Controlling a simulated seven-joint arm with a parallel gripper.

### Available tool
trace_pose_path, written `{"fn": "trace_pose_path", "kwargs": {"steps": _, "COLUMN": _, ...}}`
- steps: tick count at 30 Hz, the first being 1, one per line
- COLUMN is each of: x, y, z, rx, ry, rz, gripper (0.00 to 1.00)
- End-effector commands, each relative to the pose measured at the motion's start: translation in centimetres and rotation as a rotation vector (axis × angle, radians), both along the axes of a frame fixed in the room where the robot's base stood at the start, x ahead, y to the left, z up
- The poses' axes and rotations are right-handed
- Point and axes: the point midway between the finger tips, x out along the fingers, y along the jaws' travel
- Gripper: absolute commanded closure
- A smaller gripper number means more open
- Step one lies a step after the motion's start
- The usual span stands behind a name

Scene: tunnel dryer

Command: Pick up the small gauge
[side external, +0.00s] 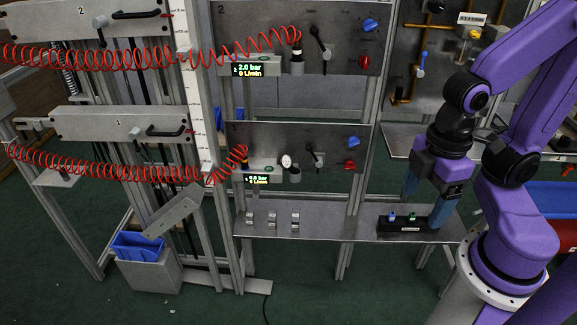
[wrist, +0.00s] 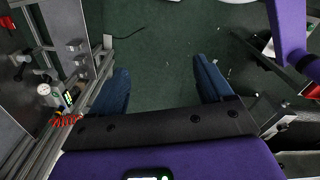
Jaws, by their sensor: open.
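A small round gauge with a white face (side external: 286,161) sits on the lower panel in the side view, beside the lower green display. What looks like the same gauge shows at the left edge of the wrist view (wrist: 43,89). My gripper (side external: 422,205) points down at the right end of the shelf in the side view, well to the right of the gauge. In the wrist view its two blue fingers (wrist: 161,64) stand wide apart with only green floor seen between them. It is open and empty.
A metal shelf (side external: 330,228) runs below the panels, with several small metal clips on its left. A black block (side external: 385,227) with blue and green pieces is near my gripper in the side view. Red coiled hoses (side external: 120,167) stretch left. A blue bin (side external: 138,246) stands lower left.

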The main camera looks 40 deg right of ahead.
Motion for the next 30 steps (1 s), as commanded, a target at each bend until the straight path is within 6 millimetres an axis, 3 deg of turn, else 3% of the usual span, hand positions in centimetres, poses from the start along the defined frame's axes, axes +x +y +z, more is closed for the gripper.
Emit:
{"fn": "trace_pose_path", "kwargs": {"steps": 4, "x": 1.2, "y": 0.9, "z": -0.6, "rx": 0.026, "ry": -0.014, "rz": -0.042, "gripper": 0.21}}
{"fn": "trace_pose_path", "kwargs": {"steps": 7, "x": 3.5, "y": 2.5, "z": -1.7, "rx": 0.078, "ry": -0.046, "rz": -0.113, "gripper": 0.21}}
{"fn": "trace_pose_path", "kwargs": {"steps": 12, "x": 9.5, "y": 5.0, "z": -4.4, "rx": 0.203, "ry": -0.130, "rz": -0.280, "gripper": 0.21}}
{"fn": "trace_pose_path", "kwargs": {"steps": 17, "x": 15.4, "y": 5.8, "z": -7.0, "rx": 0.321, "ry": -0.223, "rz": -0.434, "gripper": 0.21}}
{"fn": "trace_pose_path", "kwargs": {"steps": 23, "x": 22.5, "y": 4.5, "z": -10.3, "rx": 0.460, "ry": -0.354, "rz": -0.617, "gripper": 0.21}}
{"fn": "trace_pose_path", "kwargs": {"steps": 30, "x": 29.2, "y": -0.1, "z": -14.0, "rx": 0.619, "ry": -0.533, "rz": -0.823, "gripper": 0.21}}
